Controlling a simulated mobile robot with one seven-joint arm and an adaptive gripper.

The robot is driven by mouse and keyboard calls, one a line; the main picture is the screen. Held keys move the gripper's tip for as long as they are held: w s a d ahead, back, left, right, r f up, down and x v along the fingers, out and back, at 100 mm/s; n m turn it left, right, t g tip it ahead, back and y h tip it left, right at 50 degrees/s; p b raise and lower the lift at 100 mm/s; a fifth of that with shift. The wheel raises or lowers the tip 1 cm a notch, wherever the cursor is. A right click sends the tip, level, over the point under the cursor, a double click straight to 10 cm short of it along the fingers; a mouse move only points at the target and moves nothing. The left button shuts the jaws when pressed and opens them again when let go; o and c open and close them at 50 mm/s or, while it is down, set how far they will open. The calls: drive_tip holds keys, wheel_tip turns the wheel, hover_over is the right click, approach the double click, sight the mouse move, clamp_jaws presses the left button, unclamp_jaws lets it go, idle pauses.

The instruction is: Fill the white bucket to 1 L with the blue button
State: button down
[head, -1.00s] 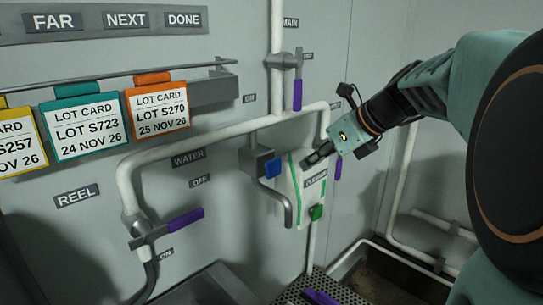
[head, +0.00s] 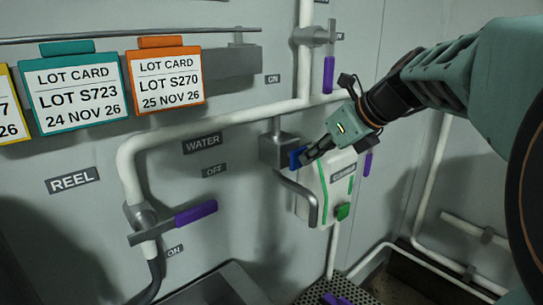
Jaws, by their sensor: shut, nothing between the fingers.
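The blue button (head: 296,158) is on the front of a grey valve box (head: 277,149) on the wall pipe. A curved grey spout (head: 309,199) hangs below that box. My gripper (head: 306,159) is shut and empty, with its fingertips at the blue button's right side. They look touching or nearly so; I cannot tell whether the button is pressed. No water shows at the spout's end. The white bucket is not in view.
A white dispenser (head: 335,182) with a green button (head: 343,211) hangs just right of the spout. Purple-handled valves (head: 195,213) sit on the white pipes. A perforated grate (head: 349,290) and basin lie below. Lot cards (head: 167,80) hang upper left.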

drive_tip(key=shift+r, duration=0.1)
drive_tip(key=shift+w+a+r+p, duration=0.15)
drive_tip(key=shift+w+a+p, duration=0.35)
drive_tip(key=shift+p, duration=0.25)
drive_tip(key=shift+w+a, duration=0.1)
drive_tip(key=shift+w, duration=0.2)
idle(1.6)
